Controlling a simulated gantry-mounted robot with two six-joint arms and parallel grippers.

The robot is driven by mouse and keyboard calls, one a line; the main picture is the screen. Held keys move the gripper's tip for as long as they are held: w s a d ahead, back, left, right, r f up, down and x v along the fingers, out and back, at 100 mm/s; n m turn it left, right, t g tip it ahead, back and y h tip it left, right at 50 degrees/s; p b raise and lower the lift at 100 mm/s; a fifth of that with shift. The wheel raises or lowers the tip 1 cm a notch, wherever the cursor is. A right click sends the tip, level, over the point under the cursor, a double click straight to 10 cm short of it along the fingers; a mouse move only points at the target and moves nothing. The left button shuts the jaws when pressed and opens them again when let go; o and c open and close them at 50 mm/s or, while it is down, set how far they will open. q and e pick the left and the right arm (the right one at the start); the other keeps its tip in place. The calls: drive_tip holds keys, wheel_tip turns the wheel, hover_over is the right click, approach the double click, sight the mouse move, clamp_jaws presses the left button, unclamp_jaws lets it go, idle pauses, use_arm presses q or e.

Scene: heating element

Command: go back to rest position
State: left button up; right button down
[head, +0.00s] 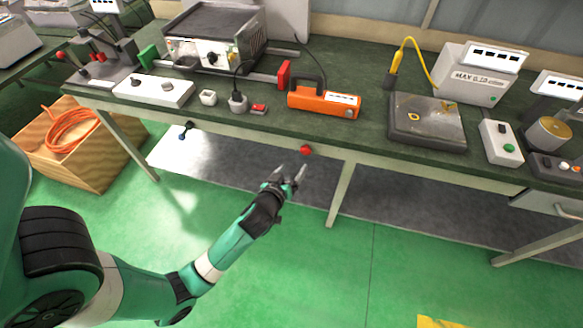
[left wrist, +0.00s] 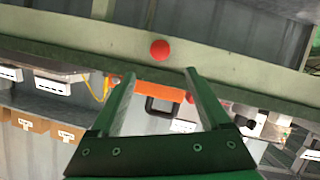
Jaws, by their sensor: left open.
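My left gripper (head: 288,174) is open and empty, held over the floor in front of the bench. In the left wrist view its two fingers (left wrist: 158,92) stand apart with nothing between them. A red ball-shaped knob (head: 305,150) on the bench's front edge is just beyond the fingertips; it also shows in the left wrist view (left wrist: 160,50). I cannot tell how far the fingers are from it. My right gripper shows in neither view.
The green workbench (head: 375,150) carries a heating device (head: 212,40), an orange tool (head: 325,100), a dark plate (head: 427,122) and a white box (head: 465,85). A wooden crate (head: 95,165) with orange cable stands left. The green floor (head: 330,270) in front is clear.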

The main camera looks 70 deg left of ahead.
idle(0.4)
use_arm(q)
drive_tip(key=w+d+r+m+t+h+p, duration=0.1)
drive_tip(key=w+d+r+t+p, duration=0.25)
drive_tip(key=r, duration=0.95)
drive_tip(key=w+d+r+t, duration=0.3)
drive_tip(key=w+d+r, duration=0.25)
drive_tip(key=r, duration=0.65)
drive_tip(key=w+d+r+m+t+h+p, duration=0.1)
drive_tip(key=w+d+r+t+p, duration=0.3)
drive_tip(key=r, duration=0.9)
drive_tip(key=s+d+r+m+t+h, duration=0.3)
drive_tip(key=d+r+m, duration=0.1)
drive_tip(key=r, duration=0.5)
drive_tip(key=s+d+r+m+t+h, duration=0.2)
drive_tip(key=s+d+r+m+h, duration=0.25)
drive_tip(key=r, duration=0.45)
drive_tip(key=s+d+r+m+t+h, duration=0.3)
drive_tip(key=d+r+m, duration=0.15)
drive_tip(key=r, duration=0.45)
wheel_tip(320, 180, up, 38)
drive_tip(key=n+p, duration=0.1)
drive_tip(key=p, duration=3.7)
drive_tip(key=shift+w+g, duration=0.2)
drive_tip(key=shift+g, duration=0.15)
